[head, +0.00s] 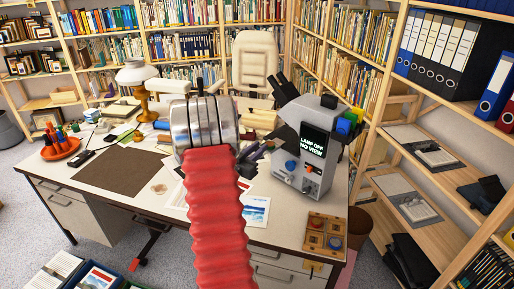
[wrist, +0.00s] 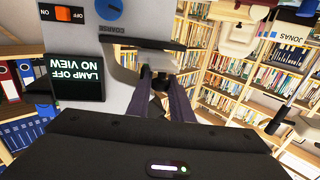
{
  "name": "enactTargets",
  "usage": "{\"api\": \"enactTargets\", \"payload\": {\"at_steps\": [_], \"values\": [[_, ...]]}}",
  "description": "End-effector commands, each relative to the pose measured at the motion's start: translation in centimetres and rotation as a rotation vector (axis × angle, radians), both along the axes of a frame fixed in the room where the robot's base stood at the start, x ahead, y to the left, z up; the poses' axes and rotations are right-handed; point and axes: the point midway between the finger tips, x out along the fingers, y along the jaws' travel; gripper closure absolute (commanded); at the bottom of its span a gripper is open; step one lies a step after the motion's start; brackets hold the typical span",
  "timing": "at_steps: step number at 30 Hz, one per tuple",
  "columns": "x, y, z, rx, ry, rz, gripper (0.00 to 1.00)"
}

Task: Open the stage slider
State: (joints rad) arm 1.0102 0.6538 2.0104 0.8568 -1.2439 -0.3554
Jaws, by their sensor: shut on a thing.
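The grey microscope (head: 307,145) stands on the right half of the desk, its screen reading "LAMP OFF NO VIEW". In the wrist view the microscope (wrist: 125,55) shows upside down, with a blue knob marked COARSE and an orange ON/OFF switch. My gripper (head: 257,152) is at the left side of the microscope, partly hidden behind my red arm. In the wrist view my gripper (wrist: 162,90) is shut on a small dark part at the stage, which I take to be the stage slider (wrist: 160,80). Its far end is hidden between the fingers.
A wooden tray (head: 327,236) with round pieces lies at the desk's front right. An orange pen holder (head: 60,148), a brown mat (head: 117,171) and a lamp (head: 137,77) are on the left. Bookshelves surround the desk.

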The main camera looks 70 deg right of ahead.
Motion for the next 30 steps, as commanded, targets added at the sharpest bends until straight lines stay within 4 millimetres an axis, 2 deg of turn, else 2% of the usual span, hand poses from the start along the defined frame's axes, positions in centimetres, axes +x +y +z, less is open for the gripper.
{"api": "enactTargets", "payload": {"at_steps": [5,6,12,23,30], "values": [[0.1,-0.1,0.0,0.0,-0.001,0.004,1.0],[0.1,-0.1,0.0,0.0,-0.001,0.004,0.78],[-0.1,-0.2,0.0,0.0,-0.001,0.001,0.64],[-0.1,0.2,0.1,0.0,-0.001,-0.002,0.63],[0.6,2.7,0.0,0.001,0.0,0.001,0.63]]}}
